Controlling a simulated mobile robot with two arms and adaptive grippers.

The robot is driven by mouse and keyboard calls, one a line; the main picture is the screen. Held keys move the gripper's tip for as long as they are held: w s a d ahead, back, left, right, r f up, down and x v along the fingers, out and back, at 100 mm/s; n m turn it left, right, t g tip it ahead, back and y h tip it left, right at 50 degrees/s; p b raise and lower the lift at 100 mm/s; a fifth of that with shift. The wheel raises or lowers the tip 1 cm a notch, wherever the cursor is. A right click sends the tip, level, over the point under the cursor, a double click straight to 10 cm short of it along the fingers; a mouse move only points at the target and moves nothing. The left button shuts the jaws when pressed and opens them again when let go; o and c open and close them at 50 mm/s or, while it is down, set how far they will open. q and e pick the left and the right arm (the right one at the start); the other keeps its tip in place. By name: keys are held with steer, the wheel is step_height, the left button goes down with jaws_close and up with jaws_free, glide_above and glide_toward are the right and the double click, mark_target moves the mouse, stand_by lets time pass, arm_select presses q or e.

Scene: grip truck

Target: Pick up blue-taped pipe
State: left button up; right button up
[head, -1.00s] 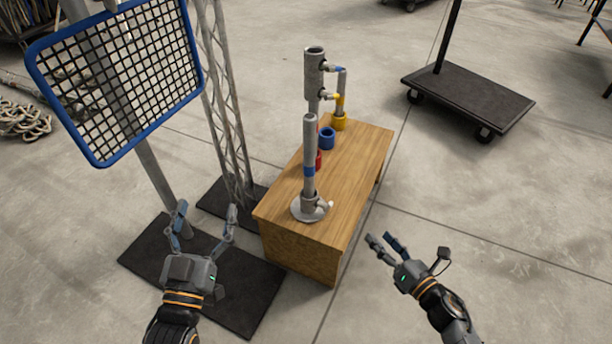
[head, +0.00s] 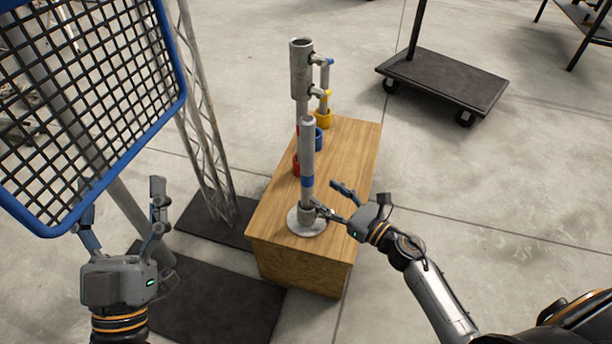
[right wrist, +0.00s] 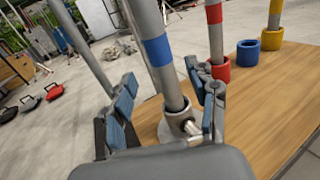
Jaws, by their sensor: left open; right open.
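The blue-taped pipe (head: 307,150) stands upright in a round grey base at the front of the wooden box. In the right wrist view its blue band (right wrist: 157,50) is plain, and the pipe rises between my open right gripper's fingers (right wrist: 165,105), a little beyond the tips or between them; contact cannot be told. In the head view my right gripper (head: 338,202) is just right of the pipe's lower end. My left gripper (head: 122,220) is open and empty, in front of the blue-framed grid at the left.
The wooden box (head: 345,170) also bears a red holder (right wrist: 221,71), a blue ring (right wrist: 248,53) and a yellow holder (right wrist: 272,39). A blue-framed grid (head: 175,60) and a metal truss (head: 205,120) stand at left. A black cart (head: 445,80) is at back right.

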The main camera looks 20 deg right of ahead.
mark_target(312, 183)
steer(key=shift+x, duration=1.2)
steer(key=x, duration=0.5)
arm_select(q)
steer(key=shift+s+r+t+h, duration=0.5)
steer(key=shift+s+r+t, duration=0.25)
steer(key=shift+r, duration=0.2)
arm_select(e)
steer(key=shift+r, duration=0.1)
jaws_close()
